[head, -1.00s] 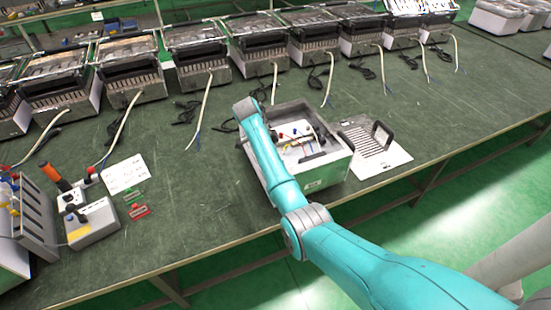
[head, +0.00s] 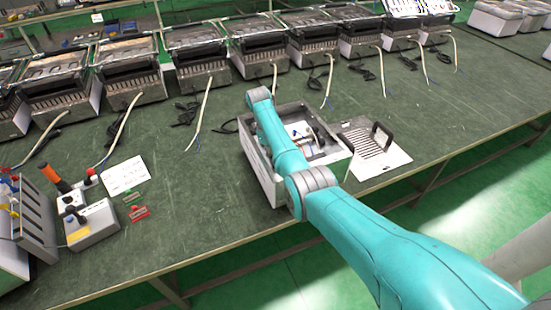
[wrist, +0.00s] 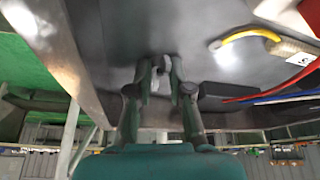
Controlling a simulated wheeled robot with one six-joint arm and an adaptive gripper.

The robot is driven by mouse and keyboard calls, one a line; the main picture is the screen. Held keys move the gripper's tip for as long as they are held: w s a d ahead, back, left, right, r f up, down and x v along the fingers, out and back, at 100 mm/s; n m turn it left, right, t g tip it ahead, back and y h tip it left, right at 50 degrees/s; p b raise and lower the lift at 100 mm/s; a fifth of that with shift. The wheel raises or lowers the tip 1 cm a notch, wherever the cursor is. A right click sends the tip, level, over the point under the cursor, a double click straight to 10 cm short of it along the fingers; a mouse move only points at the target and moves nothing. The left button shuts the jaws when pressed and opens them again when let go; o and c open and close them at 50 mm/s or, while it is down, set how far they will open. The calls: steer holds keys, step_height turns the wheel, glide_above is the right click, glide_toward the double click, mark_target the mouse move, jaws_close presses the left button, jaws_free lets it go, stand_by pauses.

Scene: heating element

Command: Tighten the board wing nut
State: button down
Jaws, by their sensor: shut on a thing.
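The open grey metal box (head: 258,172) stands near the table's front edge in the head view. My arm reaches over it and hides part of its inside. My gripper (wrist: 160,66) shows in the wrist view, its two dark fingers close together against a grey metal surface. It is shut on a small pale piece, the wing nut (wrist: 160,78), mostly hidden between the fingers. The nut's thread and seat cannot be seen. In the head view my gripper is hidden behind my arm.
A yellow wire (wrist: 245,36), a tan connector (wrist: 289,50) and a black block (wrist: 232,95) lie right of my gripper. A vented plate with a black handle (head: 376,150) lies right of the box. A switch box (head: 92,224) stands at the left.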

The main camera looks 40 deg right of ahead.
steer(key=shift+m+y, duration=0.3)
steer(key=shift+m, duration=0.6)
steer(key=shift+w, duration=0.1)
steer(key=c, duration=1.1)
jaws_free()
